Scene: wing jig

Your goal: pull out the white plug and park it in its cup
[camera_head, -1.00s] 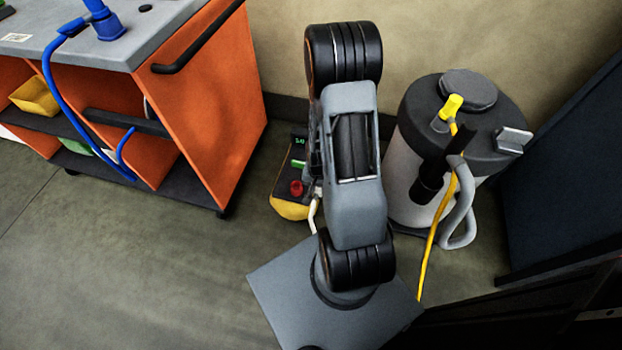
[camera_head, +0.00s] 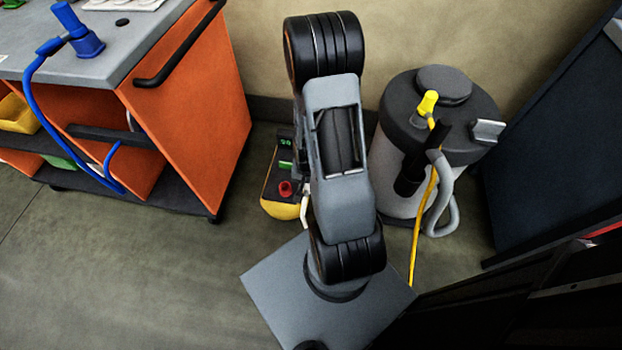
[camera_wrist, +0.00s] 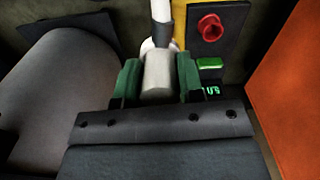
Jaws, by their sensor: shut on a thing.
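The white plug (camera_wrist: 158,75) is between the green finger pads of my gripper (camera_wrist: 158,80) in the wrist view, and the gripper is shut on it. A white cable (camera_wrist: 162,12) runs from its far end through a dark collar. Whether the plug still sits in a socket I cannot tell. In the head view my arm hides the gripper and the plug; a piece of white cable (camera_head: 305,208) shows beside the arm. I cannot make out a cup for the white plug.
A yellow-and-black unit (camera_head: 279,209) with a red knob (camera_wrist: 210,28) and green button (camera_wrist: 210,64) stands beside my arm. A grey canister (camera_head: 398,180) with a yellow plug (camera_head: 428,101) stands right. An orange cart (camera_head: 200,130) carries a blue plug (camera_head: 66,17) in a blue holder.

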